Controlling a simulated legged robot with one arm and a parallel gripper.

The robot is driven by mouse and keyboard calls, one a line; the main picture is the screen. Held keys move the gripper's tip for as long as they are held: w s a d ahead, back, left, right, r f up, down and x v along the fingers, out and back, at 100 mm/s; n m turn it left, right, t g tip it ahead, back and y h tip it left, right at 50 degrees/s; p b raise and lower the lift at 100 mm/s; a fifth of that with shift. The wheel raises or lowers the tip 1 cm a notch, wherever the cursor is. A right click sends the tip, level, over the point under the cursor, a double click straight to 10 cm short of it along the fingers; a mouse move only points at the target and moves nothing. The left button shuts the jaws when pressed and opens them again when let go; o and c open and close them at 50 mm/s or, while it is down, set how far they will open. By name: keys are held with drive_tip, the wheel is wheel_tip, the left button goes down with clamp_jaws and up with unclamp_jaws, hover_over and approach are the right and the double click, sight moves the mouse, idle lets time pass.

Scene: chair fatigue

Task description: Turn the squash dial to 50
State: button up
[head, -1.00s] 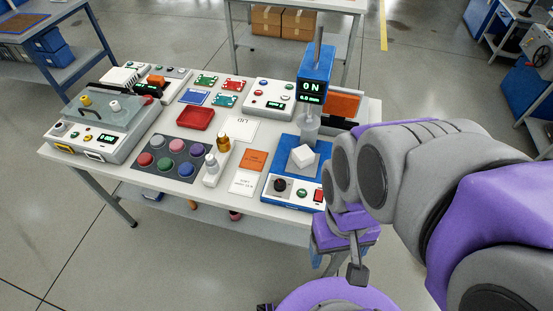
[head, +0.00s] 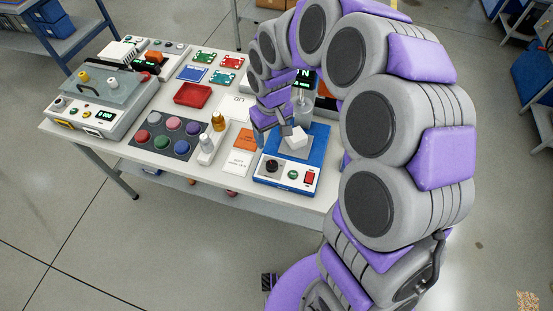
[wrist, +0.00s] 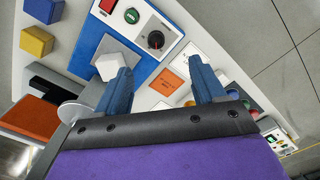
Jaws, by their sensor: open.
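The blue press machine (head: 310,150) stands at the table's right front, with a black round dial (head: 271,165) on its white front panel. In the wrist view the dial (wrist: 156,39) has a white pointer line and a scale too small to read. A green button (head: 293,174) and a red switch (head: 309,177) sit beside it. A white cube (head: 298,138) sits on the machine's plate. My gripper (head: 264,139) is above the machine's left edge, apart from the dial. In the wrist view my gripper (wrist: 160,65) is open and empty, with the dial ahead between its fingers.
White and orange cards (head: 241,150) lie left of the machine. A dropper bottle stand (head: 207,148) and a pad of coloured pots (head: 166,135) are farther left. A red tray (head: 194,94) lies behind. My arm hides part of the press head.

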drive_tip(key=w+f, duration=0.2)
approach(272, 164)
drive_tip(key=f+b, duration=0.1)
drive_tip(key=f, duration=0.6)
drive_tip(key=shift+s+d+f+b, duration=0.15)
drive_tip(key=shift+s+f+b, duration=0.1)
drive_tip(key=shift+b, duration=0.1)
drive_tip(key=shift+a+f, duration=0.35)
drive_tip(key=shift+f, duration=0.35)
drive_tip(key=shift+d, duration=0.15)
drive_tip(key=shift+d, duration=0.1)
drive_tip(key=c, duration=1.1)
